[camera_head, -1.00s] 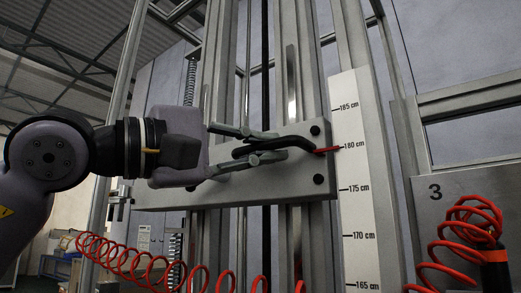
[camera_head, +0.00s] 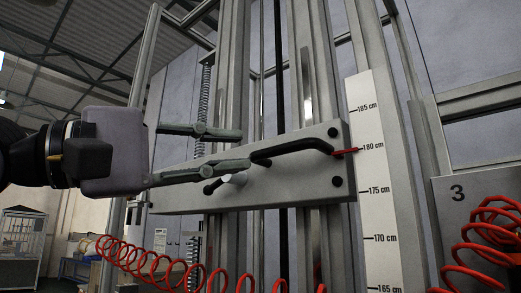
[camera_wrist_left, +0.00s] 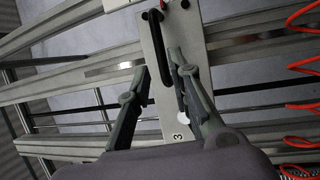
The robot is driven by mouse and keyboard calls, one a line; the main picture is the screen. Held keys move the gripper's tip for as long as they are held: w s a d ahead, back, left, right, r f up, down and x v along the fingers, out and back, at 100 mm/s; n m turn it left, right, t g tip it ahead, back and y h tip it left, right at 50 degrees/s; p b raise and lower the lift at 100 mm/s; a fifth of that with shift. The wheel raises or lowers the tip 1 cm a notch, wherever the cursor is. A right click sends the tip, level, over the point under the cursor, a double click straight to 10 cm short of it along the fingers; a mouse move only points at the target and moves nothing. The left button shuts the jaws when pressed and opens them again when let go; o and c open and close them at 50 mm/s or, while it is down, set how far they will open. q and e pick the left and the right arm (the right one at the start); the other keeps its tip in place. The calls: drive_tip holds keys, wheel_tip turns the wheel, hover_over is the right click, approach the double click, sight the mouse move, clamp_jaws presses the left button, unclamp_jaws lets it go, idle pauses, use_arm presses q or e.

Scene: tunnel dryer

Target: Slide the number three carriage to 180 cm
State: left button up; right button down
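The number three carriage is a grey plate (camera_head: 300,178) on the vertical rails, with a black handle (camera_head: 300,146) and a white knob (camera_head: 236,179). In the left wrist view the carriage (camera_wrist_left: 196,62) bears a "3". Its red pointer (camera_head: 345,151) lies at the 180 cm mark of the white scale (camera_head: 380,215). My left gripper (camera_head: 245,150) is open, its fingers spread apart at the handle's left end. In the left wrist view its fingers (camera_wrist_left: 160,70) stand on either side of the handle, with no grip visible. My right gripper is not in view.
A panel marked 3 (camera_head: 470,215) stands at the right with a coiled red hose (camera_head: 490,240). Another red coil (camera_head: 150,262) hangs across the lower left, below the carriage. Vertical metal rails (camera_head: 310,70) rise behind the plate.

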use_arm(q)
drive_tip(key=shift+v, duration=2.05)
